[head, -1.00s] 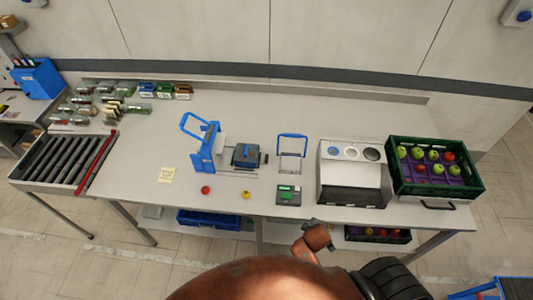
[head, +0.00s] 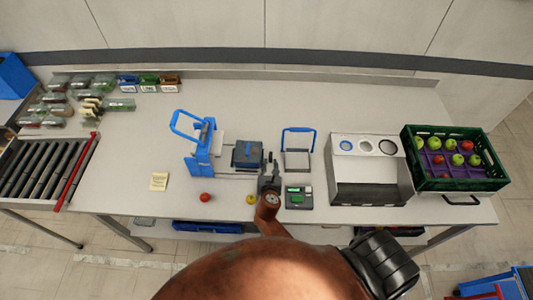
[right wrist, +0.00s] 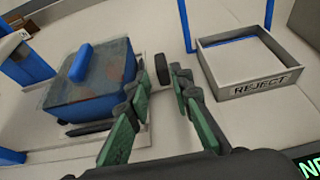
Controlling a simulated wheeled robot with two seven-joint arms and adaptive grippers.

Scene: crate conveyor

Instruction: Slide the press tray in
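The press (head: 199,152) is a blue frame with a raised loop lever, standing mid-table. Its tray (head: 247,154), a dark-topped blue block with a blue bar on it, sits out to the right of the frame on a pale base with rails. The right wrist view shows the tray (right wrist: 92,80) at the left and a black knob (right wrist: 162,72) beside it. My right gripper (head: 270,172) is at the tray's right side. In the right wrist view its green-padded fingers (right wrist: 161,88) are apart, with the knob just beyond and between their tips. My left gripper is out of view.
A reject tray (right wrist: 240,67) with a blue loop stands close right of my right gripper. A scale (head: 299,197) with a green display is in front of it. A red apple (head: 205,197) and a yellow one (head: 251,199) lie near the front edge. A fruit crate (head: 460,184) is far right.

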